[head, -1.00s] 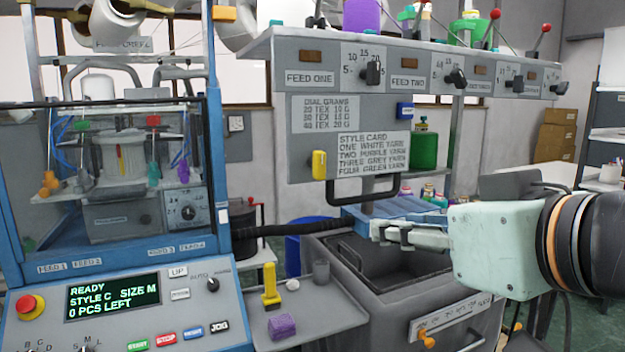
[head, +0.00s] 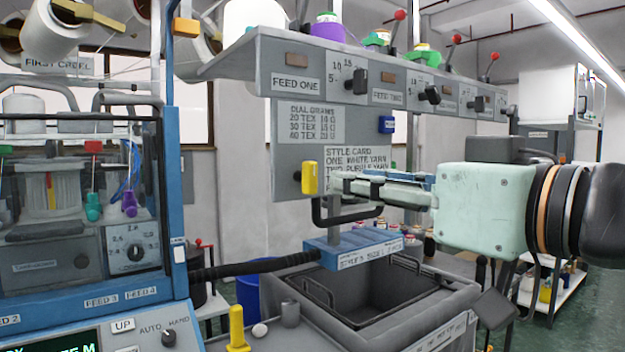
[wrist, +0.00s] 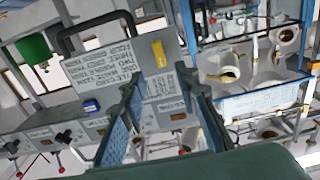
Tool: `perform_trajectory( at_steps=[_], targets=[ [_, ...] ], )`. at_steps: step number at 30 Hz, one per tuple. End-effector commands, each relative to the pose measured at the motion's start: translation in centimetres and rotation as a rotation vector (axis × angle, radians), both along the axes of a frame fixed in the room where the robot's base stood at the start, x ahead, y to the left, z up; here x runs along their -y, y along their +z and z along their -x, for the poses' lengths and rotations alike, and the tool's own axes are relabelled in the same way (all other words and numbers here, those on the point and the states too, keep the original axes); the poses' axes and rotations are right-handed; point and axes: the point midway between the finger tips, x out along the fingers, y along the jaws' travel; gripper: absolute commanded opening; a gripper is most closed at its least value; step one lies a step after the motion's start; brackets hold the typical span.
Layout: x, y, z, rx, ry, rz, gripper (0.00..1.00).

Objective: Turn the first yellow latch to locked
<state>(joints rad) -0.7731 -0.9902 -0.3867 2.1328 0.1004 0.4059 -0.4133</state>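A yellow latch (head: 310,177) stands upright on the grey panel below the FEED ONE label. Its long side is vertical in the head view. The latch also shows in the wrist view (wrist: 159,53), ahead of the space between my fingers. My gripper (head: 342,184) is just right of the latch in the head view, pointing at it. In the wrist view my gripper (wrist: 160,88) has its two fingers spread apart with nothing between them. I cannot tell whether a fingertip touches the latch.
A black bar handle (head: 347,212) sits just below the latch and my fingers. A style card (head: 358,160) and a blue block (head: 387,124) are on the panel. A blue-topped stand (head: 352,250) and an open grey bin (head: 375,292) lie below. Black knobs (head: 360,82) line the shelf.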

Motion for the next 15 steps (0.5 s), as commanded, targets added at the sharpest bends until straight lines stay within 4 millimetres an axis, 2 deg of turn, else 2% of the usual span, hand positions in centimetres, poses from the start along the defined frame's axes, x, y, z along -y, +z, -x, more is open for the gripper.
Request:
perform_trajectory(
  at_steps=[9, 15],
  targets=[
    [-3.2, -0.1, -4.7, -0.004, 0.001, 0.003, 0.29],
    [-4.7, -0.1, -6.9, -0.004, 0.0, 0.001, 0.29]
  ],
)
